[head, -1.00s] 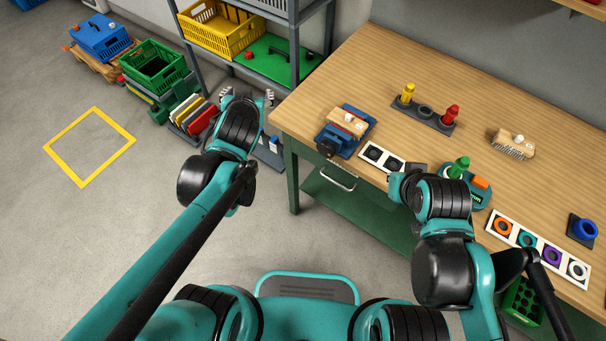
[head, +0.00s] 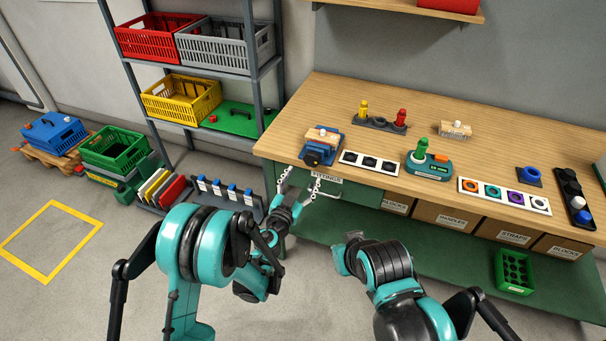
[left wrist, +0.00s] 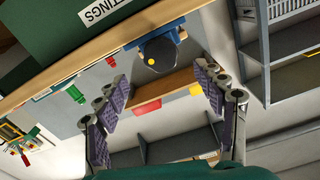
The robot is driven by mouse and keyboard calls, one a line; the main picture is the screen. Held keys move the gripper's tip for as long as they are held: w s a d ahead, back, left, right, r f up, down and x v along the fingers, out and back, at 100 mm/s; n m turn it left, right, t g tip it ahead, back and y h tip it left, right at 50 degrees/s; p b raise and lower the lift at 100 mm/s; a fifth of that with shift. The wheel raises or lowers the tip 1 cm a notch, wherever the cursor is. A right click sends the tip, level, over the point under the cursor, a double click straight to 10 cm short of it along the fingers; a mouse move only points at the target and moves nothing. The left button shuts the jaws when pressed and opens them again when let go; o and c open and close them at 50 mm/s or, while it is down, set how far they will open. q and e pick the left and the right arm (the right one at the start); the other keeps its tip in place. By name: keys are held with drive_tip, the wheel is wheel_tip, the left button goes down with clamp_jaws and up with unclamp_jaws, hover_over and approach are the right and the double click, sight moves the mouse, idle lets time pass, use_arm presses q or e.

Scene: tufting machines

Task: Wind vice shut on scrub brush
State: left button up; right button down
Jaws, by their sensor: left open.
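The blue vice (head: 312,158) stands at the left front edge of the workbench, with its dark round handle end facing me. A wooden scrub brush (head: 322,136) with a white knob sits in the top of the vice; I cannot tell how tightly. My left gripper (head: 300,186) is open and empty, below and in front of the vice by the bench edge. In the left wrist view the vice (left wrist: 155,45) shows beyond the spread fingers (left wrist: 163,95), apart from them. My right arm shows at lower middle; its fingers are hidden.
Right of the vice lie a white tray with dark sockets (head: 371,162) and a teal device (head: 428,166) with a green knob. A second brush (head: 455,129) lies farther back. A drawer handle (head: 325,180) juts out below the vice. A shelf rack (head: 276,95) stands left.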

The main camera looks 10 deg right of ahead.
sight(311, 161)
use_arm(q)
drive_tip(key=b+x, duration=0.1)
drive_tip(key=x, duration=0.6)
drive_tip(key=shift+w+d+b, duration=0.15)
drive_tip(key=shift+w+b, duration=0.15)
drive_tip(key=shift+b, duration=0.05)
drive_tip(key=shift+c, duration=0.2)
drive_tip(key=c, duration=1.1)
